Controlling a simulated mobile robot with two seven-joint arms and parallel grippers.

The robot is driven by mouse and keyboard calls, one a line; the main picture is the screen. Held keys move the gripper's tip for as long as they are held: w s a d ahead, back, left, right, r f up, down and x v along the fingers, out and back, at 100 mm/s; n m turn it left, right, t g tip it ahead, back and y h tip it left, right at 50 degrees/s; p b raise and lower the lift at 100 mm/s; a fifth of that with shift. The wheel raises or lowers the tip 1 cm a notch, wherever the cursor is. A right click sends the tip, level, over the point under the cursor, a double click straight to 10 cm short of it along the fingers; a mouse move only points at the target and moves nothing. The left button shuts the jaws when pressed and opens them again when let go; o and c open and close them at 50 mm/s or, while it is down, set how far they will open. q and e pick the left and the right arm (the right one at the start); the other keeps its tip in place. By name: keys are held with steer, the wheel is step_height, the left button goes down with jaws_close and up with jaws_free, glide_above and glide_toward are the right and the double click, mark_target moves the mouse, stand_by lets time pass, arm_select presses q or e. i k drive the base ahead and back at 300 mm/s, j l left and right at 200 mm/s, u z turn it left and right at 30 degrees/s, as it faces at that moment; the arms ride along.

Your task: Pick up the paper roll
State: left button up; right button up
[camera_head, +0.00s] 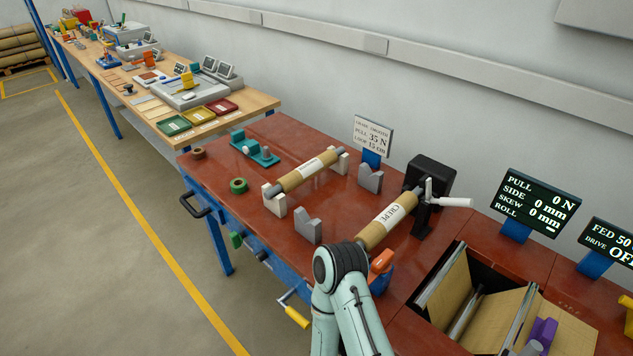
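Two tan paper rolls show in the head view. One roll (308,171) with a white label lies across two pale V-shaped cradles (274,198) on the red bench. The other roll (387,225), labelled CREPE, is on a shaft that runs to a black housing (430,177) with a white crank handle. Its near end is close to the bent joint of one of my arms, and I cannot tell from this view whether they touch. Neither of my grippers shows.
Two empty grey V-blocks (308,226) (370,178) stand on the red bench (230,165). A green ring (238,186) and teal fixture (254,150) sit at left. An open box (500,300) and dark display (533,203) are at right. A wooden bench (250,103) stands behind.

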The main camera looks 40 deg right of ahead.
mark_target(371, 236)
steer(key=z, duration=2)
steer(key=j+u, duration=0.3)
steer(key=k+j+u, duration=0.1)
steer(key=u, duration=0.25)
steer(key=j, duration=0.1)
